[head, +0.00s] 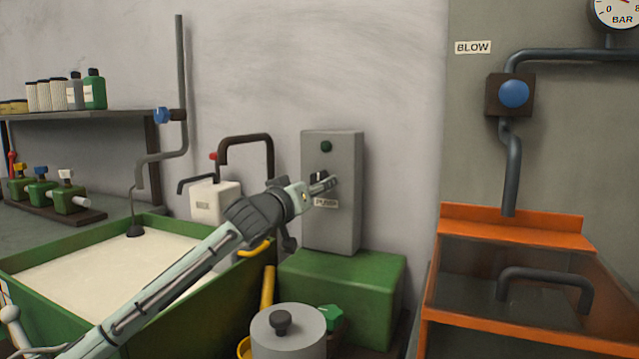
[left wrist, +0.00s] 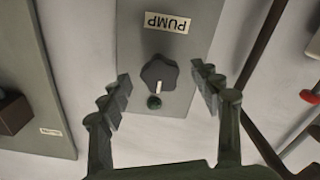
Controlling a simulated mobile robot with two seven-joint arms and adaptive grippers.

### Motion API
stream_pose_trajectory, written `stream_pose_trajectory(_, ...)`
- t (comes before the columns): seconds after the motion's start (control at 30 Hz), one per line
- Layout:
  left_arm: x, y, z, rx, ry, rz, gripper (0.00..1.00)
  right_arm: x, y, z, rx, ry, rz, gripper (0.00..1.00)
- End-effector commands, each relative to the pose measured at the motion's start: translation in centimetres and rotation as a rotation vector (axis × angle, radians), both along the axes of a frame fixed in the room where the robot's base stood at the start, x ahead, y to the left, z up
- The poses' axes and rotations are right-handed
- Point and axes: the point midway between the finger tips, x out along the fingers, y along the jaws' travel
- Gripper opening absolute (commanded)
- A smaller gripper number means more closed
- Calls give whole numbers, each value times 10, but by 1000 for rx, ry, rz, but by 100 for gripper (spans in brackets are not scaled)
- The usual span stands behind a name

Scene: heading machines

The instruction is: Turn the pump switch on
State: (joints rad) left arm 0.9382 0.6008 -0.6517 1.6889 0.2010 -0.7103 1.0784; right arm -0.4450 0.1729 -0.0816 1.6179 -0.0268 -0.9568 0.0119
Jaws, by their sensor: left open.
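The pump switch is a dark lobed knob (left wrist: 159,73) with a white pointer mark, on a grey box (head: 345,215) on the wall. In the left wrist view the mark points toward a small dark green lamp (left wrist: 153,102). In the head view this lamp (head: 325,146) is above the knob. A PUMP label (left wrist: 167,22) is on the box on the knob's other side. My left gripper (head: 328,184) is open in front of the box, its fingers on either side of the knob in the left wrist view (left wrist: 161,78). Contact cannot be told. My right gripper is not in view.
A green block (head: 350,280) is below the box, with a grey lidded can (head: 288,335) in front. A green trough (head: 215,310) of pale fluid is at left, with a white container (head: 212,203) behind it. An orange-framed bin (head: 515,227) stands right.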

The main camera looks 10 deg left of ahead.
Motion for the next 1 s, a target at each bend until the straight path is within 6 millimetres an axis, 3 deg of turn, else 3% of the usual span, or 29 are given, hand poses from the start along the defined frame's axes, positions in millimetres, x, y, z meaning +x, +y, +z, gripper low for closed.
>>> stream_pose_trajectory(0.2, 25, -5, 2, 1, -1, 1, 64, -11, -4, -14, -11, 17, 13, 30)
stream_pose_trajectory(0.53, 30, -6, 0, 1, -1, -1, 64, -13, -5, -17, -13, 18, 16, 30)
stream_pose_trajectory(0.93, 30, -5, 0, 1, -1, 0, 15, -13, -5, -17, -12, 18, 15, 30)
stream_pose_trajectory(1.0, 30, -5, 0, 1, -1, 0, 13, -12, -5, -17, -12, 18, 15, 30)
